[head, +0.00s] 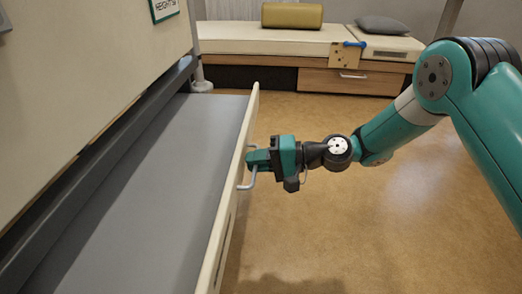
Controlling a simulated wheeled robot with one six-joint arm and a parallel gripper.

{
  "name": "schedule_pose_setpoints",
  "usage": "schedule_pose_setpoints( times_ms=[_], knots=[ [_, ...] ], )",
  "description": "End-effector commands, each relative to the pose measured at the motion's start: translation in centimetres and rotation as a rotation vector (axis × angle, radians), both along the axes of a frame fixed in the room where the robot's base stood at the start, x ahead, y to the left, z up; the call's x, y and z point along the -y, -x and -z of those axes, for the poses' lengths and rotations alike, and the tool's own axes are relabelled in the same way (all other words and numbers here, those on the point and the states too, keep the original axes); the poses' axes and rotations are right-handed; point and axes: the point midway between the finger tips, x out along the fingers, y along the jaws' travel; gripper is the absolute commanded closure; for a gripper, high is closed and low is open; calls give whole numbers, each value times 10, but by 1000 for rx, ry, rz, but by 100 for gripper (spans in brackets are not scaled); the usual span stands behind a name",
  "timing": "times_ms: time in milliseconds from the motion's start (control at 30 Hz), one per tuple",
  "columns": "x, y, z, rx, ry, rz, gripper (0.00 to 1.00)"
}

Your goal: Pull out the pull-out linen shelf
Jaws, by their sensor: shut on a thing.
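The pull-out linen shelf (150,185) has a flat grey top and a cream front panel (237,175). It stands out from under the cream bed end or cabinet panel on the left. A light metal handle (246,183) is fixed on the outer face of the front panel. My gripper (258,160) comes from the right and is shut on this handle. The fingertips are close against the front panel and partly hide the handle. The grey shelf top is bare.
A low couch (262,40) with an olive bolster (292,15), a grey pillow (382,26) and a wooden drawer (345,82) stands at the back. A dark grey rail (120,140) runs along the shelf's inner side. The brown floor (360,230) right of the shelf is clear.

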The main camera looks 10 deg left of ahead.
Motion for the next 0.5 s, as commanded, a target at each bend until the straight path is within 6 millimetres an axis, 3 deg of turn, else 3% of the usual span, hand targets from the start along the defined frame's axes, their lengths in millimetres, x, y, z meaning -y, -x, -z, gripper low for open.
schedule_pose_setpoints(
  times_ms=[400,433,500],
  knots=[
    [0,2,0,0,0,-9,100],
    [0,2,0,0,1,-9,85],
    [0,2,0,0,0,-9,81]
  ],
)
